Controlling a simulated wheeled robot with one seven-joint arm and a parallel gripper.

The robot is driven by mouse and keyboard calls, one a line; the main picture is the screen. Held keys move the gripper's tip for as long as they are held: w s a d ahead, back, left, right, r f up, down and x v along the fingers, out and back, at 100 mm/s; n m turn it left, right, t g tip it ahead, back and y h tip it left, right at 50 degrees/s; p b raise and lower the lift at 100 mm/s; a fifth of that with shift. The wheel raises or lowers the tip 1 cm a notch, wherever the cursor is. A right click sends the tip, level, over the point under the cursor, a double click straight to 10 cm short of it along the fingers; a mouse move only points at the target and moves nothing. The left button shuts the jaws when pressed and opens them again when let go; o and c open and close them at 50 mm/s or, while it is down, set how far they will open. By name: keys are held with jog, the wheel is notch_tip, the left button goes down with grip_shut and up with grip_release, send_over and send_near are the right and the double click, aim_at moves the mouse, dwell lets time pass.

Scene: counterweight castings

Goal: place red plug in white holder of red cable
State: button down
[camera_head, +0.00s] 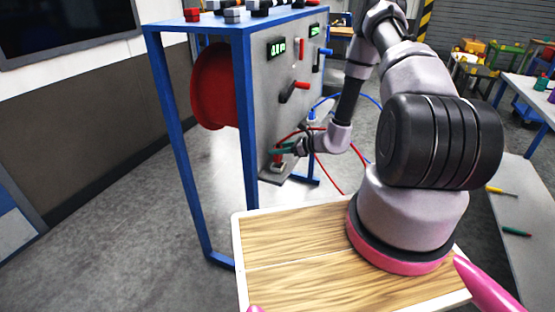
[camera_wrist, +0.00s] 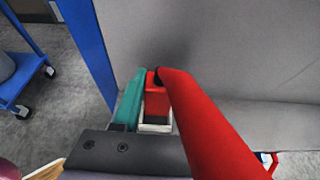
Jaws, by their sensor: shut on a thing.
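My gripper (camera_head: 285,150) is at the lower part of the grey panel (camera_head: 262,105), with its teal finger showing in the wrist view too. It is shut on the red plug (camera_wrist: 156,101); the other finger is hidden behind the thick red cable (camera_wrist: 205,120). The cable runs from the top of the plug down to the right. The white holder (camera_wrist: 156,128) shows directly below the plug. The plug looks upright and lined up with the holder; I cannot tell how deep it sits. In the head view the plug and holder are small beneath my gripper.
The blue frame (camera_head: 247,120) holds the panel, with a red reel (camera_head: 214,85) behind it. A red lever (camera_head: 294,90) sticks out above my gripper. Red and blue cables hang to the right. A blue cart (camera_wrist: 22,75) stands at the left in the wrist view.

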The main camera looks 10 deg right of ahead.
aim_at(281, 157)
jog(key=shift+f, duration=1.9)
jog(key=shift+f, duration=0.1)
jog(key=shift+c, duration=2.2)
grip_release()
